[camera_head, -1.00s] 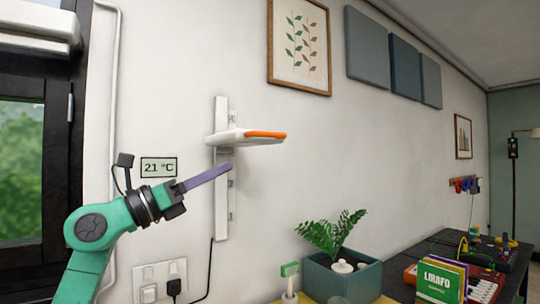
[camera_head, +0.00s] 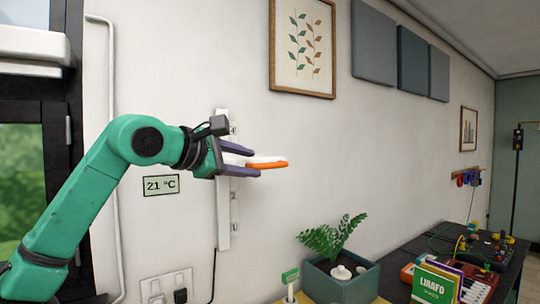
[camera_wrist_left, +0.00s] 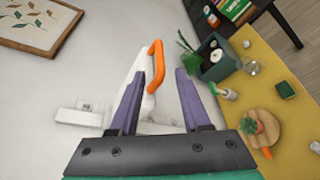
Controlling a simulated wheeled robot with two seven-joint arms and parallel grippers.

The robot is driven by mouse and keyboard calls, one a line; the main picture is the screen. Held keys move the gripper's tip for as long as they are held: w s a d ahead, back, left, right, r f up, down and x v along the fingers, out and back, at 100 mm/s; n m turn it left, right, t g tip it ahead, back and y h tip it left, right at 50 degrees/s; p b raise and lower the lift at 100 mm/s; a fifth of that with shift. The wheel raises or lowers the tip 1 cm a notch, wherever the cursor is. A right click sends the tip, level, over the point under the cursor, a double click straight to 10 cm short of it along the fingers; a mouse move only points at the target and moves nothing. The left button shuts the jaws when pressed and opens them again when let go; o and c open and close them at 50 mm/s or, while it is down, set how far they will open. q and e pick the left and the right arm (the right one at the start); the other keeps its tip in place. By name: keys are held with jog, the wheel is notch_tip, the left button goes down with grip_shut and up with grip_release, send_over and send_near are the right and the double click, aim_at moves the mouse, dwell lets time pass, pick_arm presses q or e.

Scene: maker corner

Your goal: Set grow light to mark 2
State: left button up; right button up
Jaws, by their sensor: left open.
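The grow light (camera_head: 264,158) is a flat white lamp head with an orange front handle (camera_head: 268,165). It juts out from a white upright wall rail (camera_head: 223,215). My left gripper (camera_head: 256,162) is open, with one purple finger above the lamp head and one below it. In the left wrist view, the orange handle (camera_wrist_left: 155,66) shows beyond and between the fingertips, nearer the left finger, and part of the white head lies behind that finger. I cannot read the marks on the rail. My right gripper is not in view.
A thermometer display (camera_head: 161,184) is on the wall beside the rail. A planter (camera_head: 342,283) and a green book (camera_head: 434,283) stand below to the right. In the left wrist view, a yellow table (camera_wrist_left: 285,65) holds small items.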

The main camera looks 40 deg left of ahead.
aim_at(265, 164)
pick_arm(q)
jog(key=p+x, duration=0.1)
jog(key=x, duration=0.1)
jog(key=p+x, duration=0.1)
jog(key=x, duration=0.1)
jog(key=p+x, duration=0.2)
jog(key=shift+w+d+r, duration=0.2)
jog(key=shift+w+d, duration=0.05)
jog(key=shift+w, duration=0.2)
jog(key=shift+w+a+f, duration=0.1)
jog(key=shift+w+f, duration=0.2)
jog(key=shift+w, duration=0.05)
grip_shut()
dwell(0.4)
